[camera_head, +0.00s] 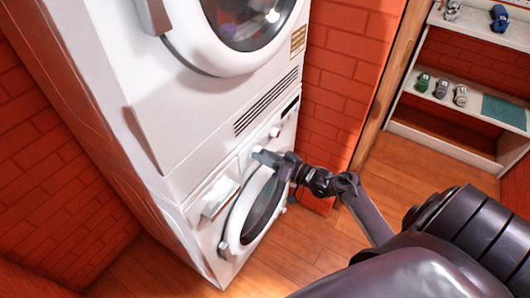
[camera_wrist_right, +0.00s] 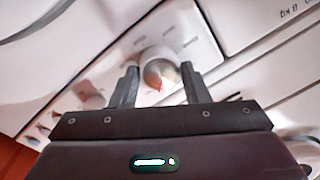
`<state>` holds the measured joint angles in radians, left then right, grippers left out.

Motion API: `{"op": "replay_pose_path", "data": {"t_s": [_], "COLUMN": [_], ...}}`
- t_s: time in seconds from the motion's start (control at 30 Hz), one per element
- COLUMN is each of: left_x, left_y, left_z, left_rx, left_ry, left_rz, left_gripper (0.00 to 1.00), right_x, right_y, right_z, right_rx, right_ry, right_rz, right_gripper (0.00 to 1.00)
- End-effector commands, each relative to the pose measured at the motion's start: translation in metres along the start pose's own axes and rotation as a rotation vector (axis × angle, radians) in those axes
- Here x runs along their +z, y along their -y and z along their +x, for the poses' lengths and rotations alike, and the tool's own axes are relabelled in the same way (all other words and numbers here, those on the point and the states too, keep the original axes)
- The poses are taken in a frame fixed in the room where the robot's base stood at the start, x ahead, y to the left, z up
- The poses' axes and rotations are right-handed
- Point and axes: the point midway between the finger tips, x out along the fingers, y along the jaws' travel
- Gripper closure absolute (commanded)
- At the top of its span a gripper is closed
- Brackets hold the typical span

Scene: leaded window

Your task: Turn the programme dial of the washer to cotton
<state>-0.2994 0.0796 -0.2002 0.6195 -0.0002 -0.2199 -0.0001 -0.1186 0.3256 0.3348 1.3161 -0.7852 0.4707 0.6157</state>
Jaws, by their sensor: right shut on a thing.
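The washer (camera_head: 196,232) is the lower of two stacked white machines, seen in the head view with its round door closed. Its programme dial (camera_wrist_right: 158,58) is a round white knob with small marks around it, too small to read. My right gripper (camera_wrist_right: 158,72) has one finger on each side of the dial and is shut on it. I cannot tell which programme the dial points to. My left gripper is not in view.
A drawer front (camera_head: 219,198) stands out left of the door. The upper machine (camera_head: 190,50) is above. A shelf (camera_head: 445,142) with small objects stands right; wooden floor (camera_head: 290,245) lies between.

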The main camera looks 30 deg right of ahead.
Motion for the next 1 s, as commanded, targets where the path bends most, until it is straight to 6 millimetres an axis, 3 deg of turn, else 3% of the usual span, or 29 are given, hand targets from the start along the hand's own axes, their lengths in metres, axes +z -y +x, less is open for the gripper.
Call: {"op": "replay_pose_path", "data": {"t_s": [0.57, 0.6, 0.77, 1.0], "left_x": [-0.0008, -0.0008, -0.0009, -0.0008], "left_y": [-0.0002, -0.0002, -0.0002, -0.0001], "left_z": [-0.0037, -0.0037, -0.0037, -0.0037], "left_rx": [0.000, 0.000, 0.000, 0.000], "left_ry": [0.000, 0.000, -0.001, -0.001], "left_rz": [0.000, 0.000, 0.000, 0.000], "left_gripper": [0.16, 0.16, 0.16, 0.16], "right_x": [-0.0020, -0.0020, -0.0015, -0.0007], "right_y": [0.0002, 0.0002, 0.0001, -0.0001], "right_z": [0.0007, 0.0007, 0.0005, 0.0000], "right_rx": [-0.001, -0.001, -0.001, 0.000], "right_ry": [-0.008, -0.008, -0.007, -0.005], "right_rz": [0.038, 0.038, 0.038, 0.039], "right_gripper": [0.81, 0.57, 0.36, 0.36]}}
